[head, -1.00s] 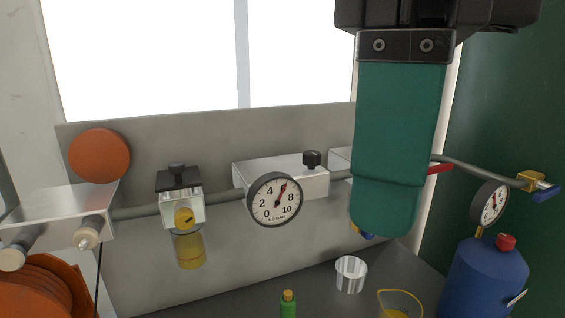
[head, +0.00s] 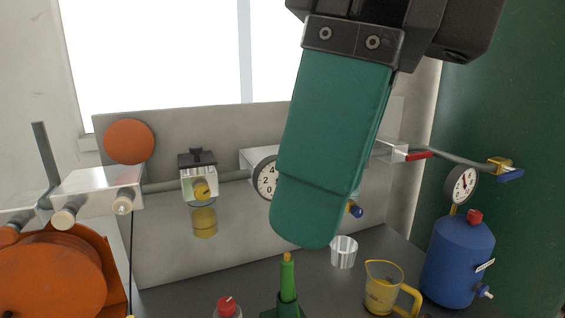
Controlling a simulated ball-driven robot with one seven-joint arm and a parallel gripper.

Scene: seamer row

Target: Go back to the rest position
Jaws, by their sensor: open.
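My gripper (head: 308,225) hangs from the top of the head view, large and close to the camera. One broad teal finger shows below a black bracket with two screws; the other finger is not clearly seen. The finger tilts, its tip pointing down and to the left. It is open, and nothing is seen held in it. The finger hides part of the round pressure gauge (head: 266,180) and of the panel behind. Its tip shows just above a green bottle (head: 288,279) in the picture.
A metal cup (head: 343,252), a yellow jug (head: 382,288) and a blue tank (head: 459,262) stand on the dark bench at right. A red-capped bottle (head: 227,307) is at the front. An orange hose reel (head: 52,274) is at left. A pipe with valves crosses the grey panel (head: 150,245).

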